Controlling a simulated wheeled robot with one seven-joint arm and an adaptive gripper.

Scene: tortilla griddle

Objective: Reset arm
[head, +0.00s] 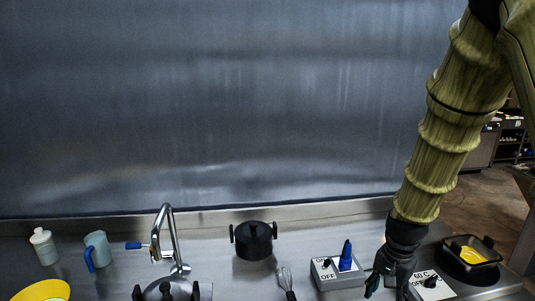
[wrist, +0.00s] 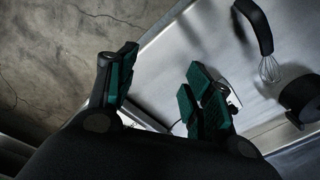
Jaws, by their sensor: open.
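My arm comes down on the right side of the head view. My gripper (head: 386,282) hangs by the counter between two grey control boxes, and part of it is cut off by the lower frame edge. In the wrist view my gripper (wrist: 160,88) shows its green-padded fingers spread wide apart. Nothing is between them. Counter surface and bare floor show beyond the fingers.
On the counter (head: 215,240) stand a control box (head: 325,272) with a blue item, a second box (head: 432,287), a black pan with yellow contents (head: 470,257), a black pot (head: 254,241), a whisk (head: 286,280) and a faucet (head: 165,230). Cracked floor (wrist: 45,55) lies left in the wrist view.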

